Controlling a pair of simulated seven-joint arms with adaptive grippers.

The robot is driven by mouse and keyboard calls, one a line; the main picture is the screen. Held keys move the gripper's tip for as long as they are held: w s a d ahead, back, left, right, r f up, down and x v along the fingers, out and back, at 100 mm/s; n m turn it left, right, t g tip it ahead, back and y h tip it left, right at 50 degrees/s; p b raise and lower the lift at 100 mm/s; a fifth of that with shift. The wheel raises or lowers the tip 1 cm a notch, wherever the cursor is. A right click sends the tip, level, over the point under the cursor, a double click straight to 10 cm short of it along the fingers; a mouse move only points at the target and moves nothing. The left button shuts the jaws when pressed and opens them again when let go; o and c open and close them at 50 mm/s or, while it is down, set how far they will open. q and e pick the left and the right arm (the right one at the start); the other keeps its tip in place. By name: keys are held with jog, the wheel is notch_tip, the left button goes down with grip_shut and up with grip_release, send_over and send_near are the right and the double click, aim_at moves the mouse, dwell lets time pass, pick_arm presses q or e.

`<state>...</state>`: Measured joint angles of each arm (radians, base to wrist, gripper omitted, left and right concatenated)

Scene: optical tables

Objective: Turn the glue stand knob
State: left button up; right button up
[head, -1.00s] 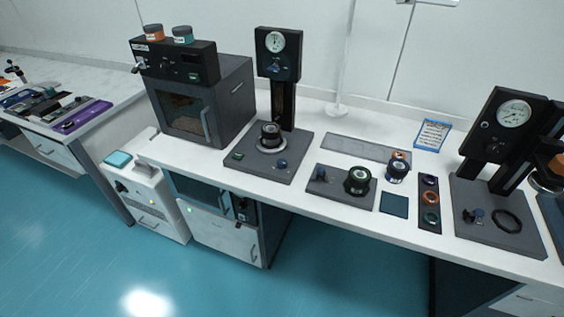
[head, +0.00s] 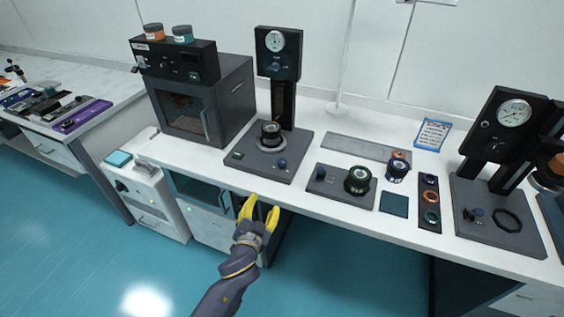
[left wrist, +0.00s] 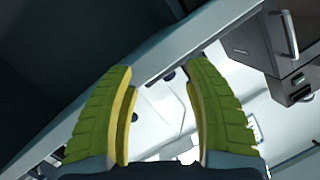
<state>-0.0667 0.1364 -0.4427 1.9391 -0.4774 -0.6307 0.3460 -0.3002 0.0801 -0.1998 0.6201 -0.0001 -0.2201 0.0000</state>
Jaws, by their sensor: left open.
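Several grey stands with small knobs are on the white bench, and I cannot tell by label which is the glue stand. A low plate stand (head: 337,194) carries a dark knob (head: 321,173) and a green-ringed jar (head: 358,180). The tall gauge stand (head: 277,53) to its left has a blue knob (head: 282,163) on its base. The right gauge stand (head: 515,240) has a knob (head: 478,214) beside a dark ring. My left gripper (head: 261,207), with yellow fingers, is open and empty in front of the bench, apart from the knobs. Its open fingers also show in the left wrist view (left wrist: 160,75).
An oven-like box (head: 232,92) with jars on top stands at the bench's left. The bench's front edge is close to my left gripper.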

pick_arm(q)
jog(key=w+d+r+m+t+h, duration=0.1)
jog(key=w+d+r+m+h, duration=0.2)
jog(key=d+r+m+h, duration=0.85)
jog(key=s+d+r+m+g+h, duration=0.1)
jog(key=d+r+m+g+h, duration=0.1)
jog(key=d+r+g+h, duration=0.35)
jog(key=s+d+r+m+g+h, duration=0.2)
jog(key=d+r+g, duration=0.1)
jog(key=d+r, duration=0.55)
jog(key=n+g+y, duration=0.2)
jog(key=g+y, duration=0.7)
jog(key=y, duration=1.2)
send_over(282, 161)
notch_tip(282, 161, down, 3)
jog(key=shift+t, duration=0.25)
notch_tip(282, 161, down, 17)
jog(key=shift+r, duration=0.15)
